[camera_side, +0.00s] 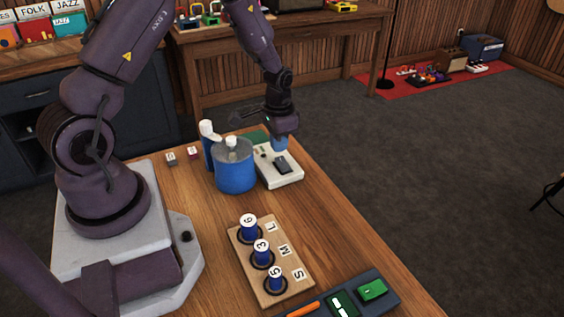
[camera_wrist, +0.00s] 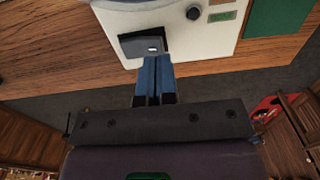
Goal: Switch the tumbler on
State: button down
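A white control box (camera_side: 291,178) stands at the table's far right edge, right beside a blue drum (camera_side: 235,176) with a white cap. The box has a dark rocker switch (camera_side: 283,165) on top. In the wrist view, the switch (camera_wrist: 143,43) sits in a black plate with a small light mark, and a dark knob (camera_wrist: 193,13) is to its right. My gripper (camera_side: 279,149) points down over the far part of the box. Its blue fingers (camera_wrist: 155,59) are together with nothing between them, by the switch's edge. I cannot tell whether they touch it.
A blue bottle (camera_side: 207,155) with a white top stands behind the drum. Two small tagged blocks (camera_side: 182,156) lie to its left. A wooden rack (camera_side: 293,286) with numbered blue pegs and a dark tray (camera_side: 382,304) are in front. The table between them and the box is clear.

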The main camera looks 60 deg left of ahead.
jog(key=shift+f, duration=1.35)
dwell(0.4)
jog(key=shift+r, duration=3.55)
jog(key=s+d+r+t, duration=0.2)
jog(key=s+d+r, duration=0.2)
jog(key=r, duration=0.4)
jog(key=s+d+r+t, duration=0.1)
jog(key=s+d+r, duration=0.4)
jog(key=s+r, duration=0.2)
jog(key=s+d+r+t, duration=0.2)
jog(key=s+d+r, duration=0.3)
jog(key=r, duration=0.4)
jog(key=shift+s+d+r+t, duration=0.25)
jog(key=shift+s+t, duration=0.05)
jog(key=shift+s, duration=0.1)
